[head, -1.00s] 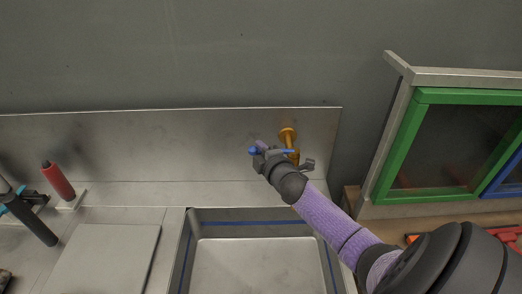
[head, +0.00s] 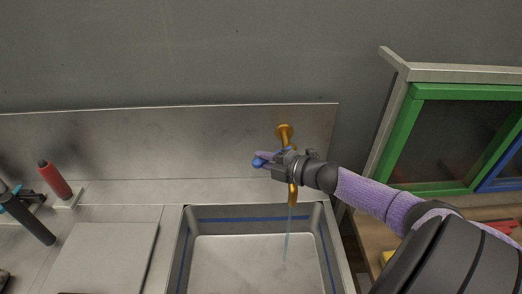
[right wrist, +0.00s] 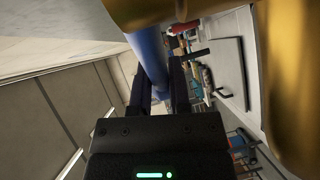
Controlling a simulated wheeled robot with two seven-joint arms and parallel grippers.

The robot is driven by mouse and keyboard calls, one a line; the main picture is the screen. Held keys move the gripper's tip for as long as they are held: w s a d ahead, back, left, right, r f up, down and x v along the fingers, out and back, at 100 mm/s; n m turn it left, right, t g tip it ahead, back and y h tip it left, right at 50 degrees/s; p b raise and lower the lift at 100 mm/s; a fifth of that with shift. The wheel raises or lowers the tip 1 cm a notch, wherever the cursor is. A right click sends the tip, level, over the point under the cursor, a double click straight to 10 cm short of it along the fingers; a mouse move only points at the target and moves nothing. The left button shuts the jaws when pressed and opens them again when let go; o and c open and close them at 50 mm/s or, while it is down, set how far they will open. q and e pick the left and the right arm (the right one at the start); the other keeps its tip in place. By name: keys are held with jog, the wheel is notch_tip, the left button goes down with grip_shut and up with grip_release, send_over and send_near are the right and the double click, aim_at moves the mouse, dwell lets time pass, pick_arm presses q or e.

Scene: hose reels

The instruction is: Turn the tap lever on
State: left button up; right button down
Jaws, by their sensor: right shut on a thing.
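The brass tap (head: 284,131) is fixed to the metal splashback above the sink (head: 230,213). Its blue lever (head: 258,163) points left in the head view; the lever also shows as a blue bar in the right wrist view (right wrist: 149,52). My right gripper (head: 269,159) is shut on the lever, with the bar between its fingers in the right wrist view (right wrist: 160,85). My gripper and wrist hide part of the tap. A thin stream of water (head: 287,232) falls from the spout into the sink. My left gripper is not in view.
A red-handled thing (head: 55,180) and a black-handled thing (head: 30,218) stand at the left. A flat grey panel (head: 105,260) lies left of the sink. A green-framed window panel (head: 412,130) stands at the right. The space above the sink's left half is clear.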

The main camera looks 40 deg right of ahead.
jog(key=shift+s+f+n+y+b, duration=0.15)
jog(key=shift+s+n+y+b, duration=0.15)
jog(key=shift+s+n+y, duration=0.4)
jog(key=shift+w+a, duration=0.1)
jog(key=shift+w, duration=0.05)
jog(key=c, duration=0.6)
grip_release()
jog(key=p+v, duration=0.1)
jog(key=v, duration=0.4)
jog(key=p+v, duration=0.1)
jog(key=v, duration=0.4)
jog(key=shift+w+r+p, duration=0.15)
jog(key=shift+r+p, duration=0.1)
jog(key=shift+p, duration=0.05)
